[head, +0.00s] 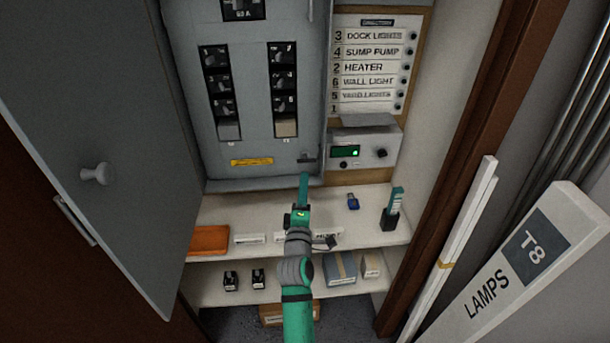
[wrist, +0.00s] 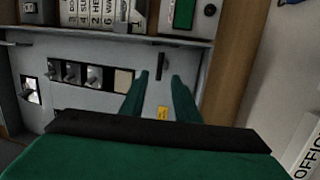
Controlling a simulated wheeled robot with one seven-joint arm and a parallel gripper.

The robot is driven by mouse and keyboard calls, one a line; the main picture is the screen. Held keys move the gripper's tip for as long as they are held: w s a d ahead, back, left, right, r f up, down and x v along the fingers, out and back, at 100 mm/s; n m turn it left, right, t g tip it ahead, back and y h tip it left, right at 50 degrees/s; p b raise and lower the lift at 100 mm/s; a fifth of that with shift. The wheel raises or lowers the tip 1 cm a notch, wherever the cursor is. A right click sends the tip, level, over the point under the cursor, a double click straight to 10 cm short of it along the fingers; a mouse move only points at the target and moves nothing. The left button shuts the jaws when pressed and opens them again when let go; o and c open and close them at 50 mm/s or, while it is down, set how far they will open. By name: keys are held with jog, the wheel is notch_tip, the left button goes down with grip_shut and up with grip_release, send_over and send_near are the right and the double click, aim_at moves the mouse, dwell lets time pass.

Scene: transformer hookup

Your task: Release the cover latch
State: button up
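The grey breaker panel cover (head: 240,140) stands upright in the open cabinet, with its breakers showing. The cover latch (head: 306,160) is a small dark bar at the cover's lower right. In the wrist view the latch (wrist: 160,66) appears between the fingertips, with the picture turned sideways. My gripper (head: 304,177) is just below and in front of the latch, pointing at it. In the wrist view its two green fingers (wrist: 161,76) are apart with nothing held between them. I cannot tell whether the fingers touch the latch.
The grey cabinet door (head: 90,130) hangs open at left. A meter box (head: 362,150) with a green display is right of the latch. Below, a white shelf (head: 360,232) holds an orange box (head: 209,240) and small items. A LAMPS box (head: 500,280) leans at right.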

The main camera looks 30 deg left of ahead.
jog(key=shift+v, duration=1.45)
jog(key=s+d+f+m+g+h, duration=0.1)
jog(key=s+d+f+m+h, duration=0.1)
jog(key=s+d+f+m, duration=0.7)
jog(key=s+d+f+m+h, duration=0.25)
jog(key=s+d+f, duration=0.4)
jog(key=s, duration=0.55)
jog(key=s+d+r+m+g+h, duration=0.1)
jog(key=s+d+m, duration=0.4)
jog(key=s, duration=0.7)
jog(key=s+d+r+m+g+h, duration=0.1)
jog(key=s+d+r+m+h, duration=0.1)
jog(key=s+d+m, duration=0.3)
jog(key=s+d, duration=0.4)
jog(key=s, duration=0.3)
jog(key=shift+d, duration=0.15)
jog(key=shift+m, duration=0.25)
